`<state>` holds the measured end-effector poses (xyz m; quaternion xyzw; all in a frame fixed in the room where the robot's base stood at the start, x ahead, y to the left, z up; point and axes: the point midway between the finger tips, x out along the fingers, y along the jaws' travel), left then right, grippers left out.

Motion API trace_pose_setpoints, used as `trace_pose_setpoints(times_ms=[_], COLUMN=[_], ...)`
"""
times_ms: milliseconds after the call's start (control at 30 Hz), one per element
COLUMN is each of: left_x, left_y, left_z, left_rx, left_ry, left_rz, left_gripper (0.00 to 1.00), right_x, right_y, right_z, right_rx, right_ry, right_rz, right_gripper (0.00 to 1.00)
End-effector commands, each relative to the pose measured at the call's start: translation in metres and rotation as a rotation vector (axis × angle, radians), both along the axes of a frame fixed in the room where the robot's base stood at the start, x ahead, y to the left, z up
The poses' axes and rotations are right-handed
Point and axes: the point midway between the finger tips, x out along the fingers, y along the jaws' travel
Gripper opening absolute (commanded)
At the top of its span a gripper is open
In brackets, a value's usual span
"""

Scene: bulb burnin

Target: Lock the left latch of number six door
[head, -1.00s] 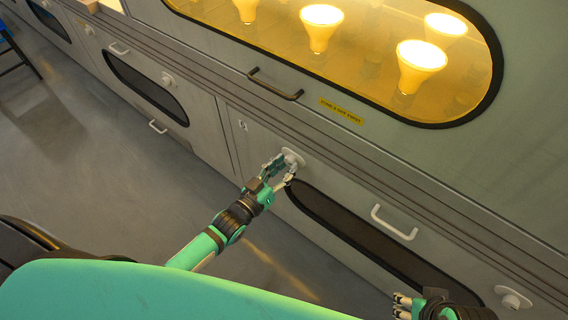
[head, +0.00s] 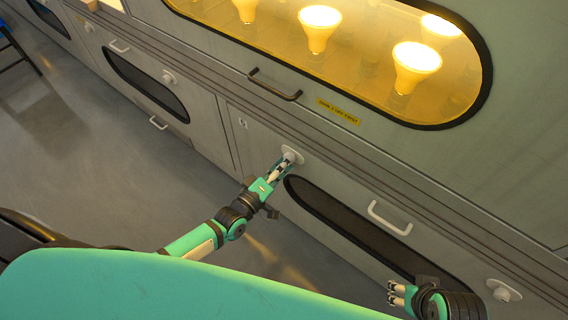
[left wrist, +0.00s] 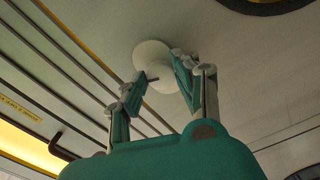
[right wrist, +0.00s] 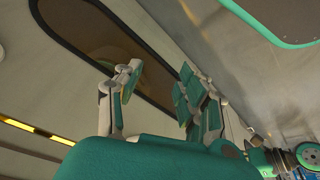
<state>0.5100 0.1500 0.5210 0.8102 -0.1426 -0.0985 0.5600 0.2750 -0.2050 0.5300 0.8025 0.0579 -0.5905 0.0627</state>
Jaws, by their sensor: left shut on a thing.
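The lower door (head: 262,139) in front of me has a small number mark (head: 243,123), too small to read surely. Its left latch (head: 292,154) is a white round knob on a pale plate near the upper left of a dark oval window. My left gripper (head: 285,166) is shut on this latch. The left wrist view shows the knob (left wrist: 152,66) between the fingers (left wrist: 155,88). A second latch (head: 503,290) sits at the door's right end. My right gripper (head: 392,292) is open and empty in front of the door's right part; its spread fingers show in the right wrist view (right wrist: 155,90).
A white handle (head: 389,218) is between the two latches, above the dark window (head: 350,228). Above is a cabinet with glowing bulbs (head: 416,64) behind yellow glass and a dark handle (head: 274,86). Open grey floor (head: 90,160) lies to the left.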

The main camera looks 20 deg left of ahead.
Motion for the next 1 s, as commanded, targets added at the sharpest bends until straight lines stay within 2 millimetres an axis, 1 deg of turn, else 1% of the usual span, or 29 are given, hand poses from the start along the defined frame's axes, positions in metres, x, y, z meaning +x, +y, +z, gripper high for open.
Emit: trace_pose_setpoints(times_ms=[200, 433, 533, 700, 1000], left_x=[0.0, 0.0, 0.0, 0.0, 0.0], left_y=[0.0, 0.0, 0.0, 0.0, 0.0], left_z=[-0.001, 0.0, 0.0, 0.0, 0.0], left_rx=[-0.162, -0.28, -0.312, -0.345, -0.356], left_ry=[0.059, 0.103, 0.114, 0.126, 0.13], left_rz=[-0.001, 0.0, 0.0, 0.0, 0.0], left_gripper=[0.0, 0.0, 0.0, 0.0, 0.0], right_x=[-0.003, -0.008, -0.009, -0.009, -0.009], right_y=[0.0, -0.001, -0.001, -0.001, -0.002], right_z=[0.008, 0.019, 0.022, 0.019, 0.017], right_rx=[0.001, 0.002, 0.003, 0.0, -0.003], right_ry=[-0.005, -0.008, -0.012, -0.007, -0.007], right_rz=[-0.001, -0.002, -0.002, -0.001, 0.0], right_gripper=[0.4, 0.4, 0.4, 0.4, 0.4])
